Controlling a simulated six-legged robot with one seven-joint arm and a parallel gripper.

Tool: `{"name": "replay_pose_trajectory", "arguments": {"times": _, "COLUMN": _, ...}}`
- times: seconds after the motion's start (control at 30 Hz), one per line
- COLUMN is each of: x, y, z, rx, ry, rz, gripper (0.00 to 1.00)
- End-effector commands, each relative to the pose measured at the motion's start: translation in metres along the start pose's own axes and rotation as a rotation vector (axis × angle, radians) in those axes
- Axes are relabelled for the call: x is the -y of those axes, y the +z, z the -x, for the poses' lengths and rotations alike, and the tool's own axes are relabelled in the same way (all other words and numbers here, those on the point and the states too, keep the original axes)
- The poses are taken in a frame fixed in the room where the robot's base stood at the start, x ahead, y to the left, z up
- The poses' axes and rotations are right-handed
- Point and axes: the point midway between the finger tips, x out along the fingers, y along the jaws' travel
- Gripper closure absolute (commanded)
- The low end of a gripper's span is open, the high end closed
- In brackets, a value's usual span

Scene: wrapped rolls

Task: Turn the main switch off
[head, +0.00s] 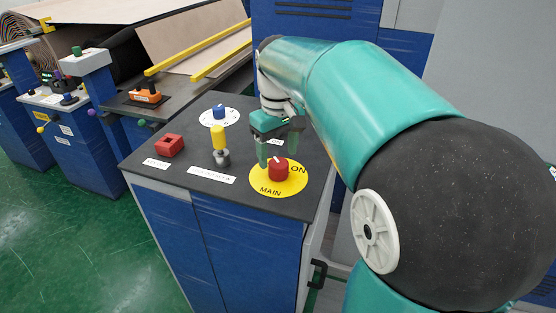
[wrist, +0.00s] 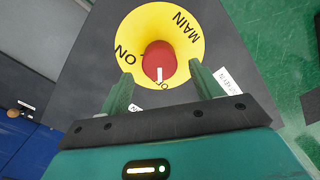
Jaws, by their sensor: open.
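The main switch is a red round knob (head: 278,170) on a yellow disc (head: 270,182) marked MAIN and ON, on the dark console top. In the wrist view the knob (wrist: 158,57) has a white mark pointing down the picture, at a partly hidden word of which "OF" seems to show. ON is at the left of the disc and MAIN at the upper right. My gripper (head: 278,160) is open and points down at the knob. In the wrist view its green fingers (wrist: 161,82) are apart, on either side just below the knob, with no clear contact.
On the same console (head: 150,176) are a red block-shaped control (head: 169,145), a yellow-topped lever (head: 219,145) and a blue knob (head: 219,112) on a white dial. White labels lie beside them. Another blue console (head: 75,143) stands to the left, with green floor between.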

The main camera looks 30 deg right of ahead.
Motion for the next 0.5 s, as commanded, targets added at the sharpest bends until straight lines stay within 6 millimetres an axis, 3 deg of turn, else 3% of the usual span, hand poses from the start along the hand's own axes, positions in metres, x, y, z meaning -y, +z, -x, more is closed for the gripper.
{"name": "replay_pose_trajectory", "arguments": {"times": 0.3, "x": 0.0, "y": -0.001, "z": 0.071, "rx": -0.003, "ry": 0.001, "rz": 0.001, "gripper": 0.35}}
{"name": "replay_pose_trajectory", "arguments": {"times": 0.5, "x": 0.0, "y": -0.001, "z": 0.097, "rx": -0.001, "ry": 0.001, "rz": 0.001, "gripper": 0.35}}
